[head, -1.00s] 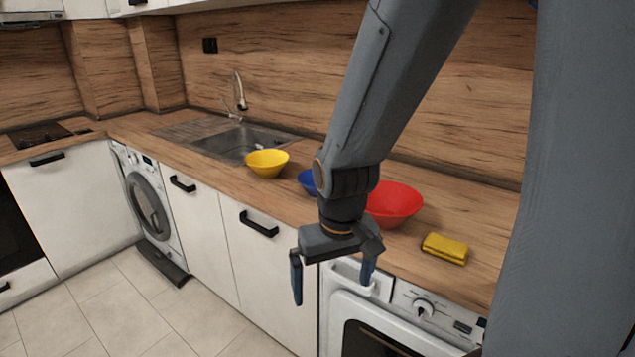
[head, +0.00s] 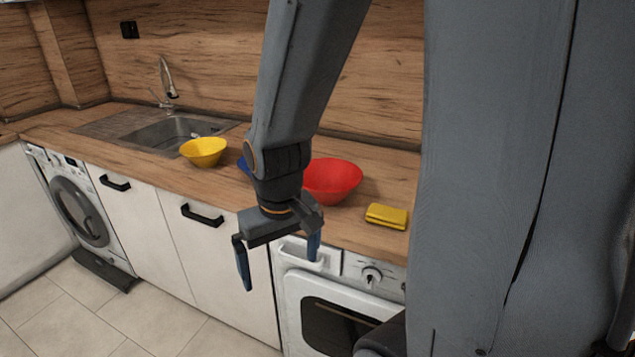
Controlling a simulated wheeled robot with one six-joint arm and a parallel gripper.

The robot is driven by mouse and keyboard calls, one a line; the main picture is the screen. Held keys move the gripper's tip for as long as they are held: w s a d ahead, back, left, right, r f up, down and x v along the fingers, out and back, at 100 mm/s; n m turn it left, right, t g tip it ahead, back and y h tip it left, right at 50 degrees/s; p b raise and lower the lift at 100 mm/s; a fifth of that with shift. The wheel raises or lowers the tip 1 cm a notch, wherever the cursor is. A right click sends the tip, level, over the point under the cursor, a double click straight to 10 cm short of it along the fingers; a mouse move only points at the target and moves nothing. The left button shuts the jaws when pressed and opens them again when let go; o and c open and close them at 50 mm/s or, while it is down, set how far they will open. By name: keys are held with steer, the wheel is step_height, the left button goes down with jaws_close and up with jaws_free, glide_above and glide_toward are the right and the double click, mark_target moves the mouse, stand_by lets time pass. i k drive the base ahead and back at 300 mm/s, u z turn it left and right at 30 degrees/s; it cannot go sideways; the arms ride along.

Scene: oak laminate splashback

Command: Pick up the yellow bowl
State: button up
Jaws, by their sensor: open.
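The yellow bowl (head: 204,152) stands upright on the wooden counter, just in front of the sink, left of my arm in the head view. My gripper (head: 279,264) points down in front of the counter's edge, to the right of the yellow bowl and lower in the picture. Its two blue-tipped fingers are spread apart with nothing between them. The gripper is apart from the bowl.
A blue bowl (head: 243,166) is mostly hidden behind my arm. A red bowl (head: 333,181) and a folded yellow cloth or sponge (head: 386,216) lie to the right. The sink (head: 172,133) has a tall faucet (head: 167,82). A white oven (head: 330,310) stands below the counter.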

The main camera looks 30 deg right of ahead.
mark_target(204, 152)
steer(key=u, duration=1.6)
steer(key=i, duration=2.2)
steer(key=z, duration=3.95)
steer(key=i, duration=0.45)
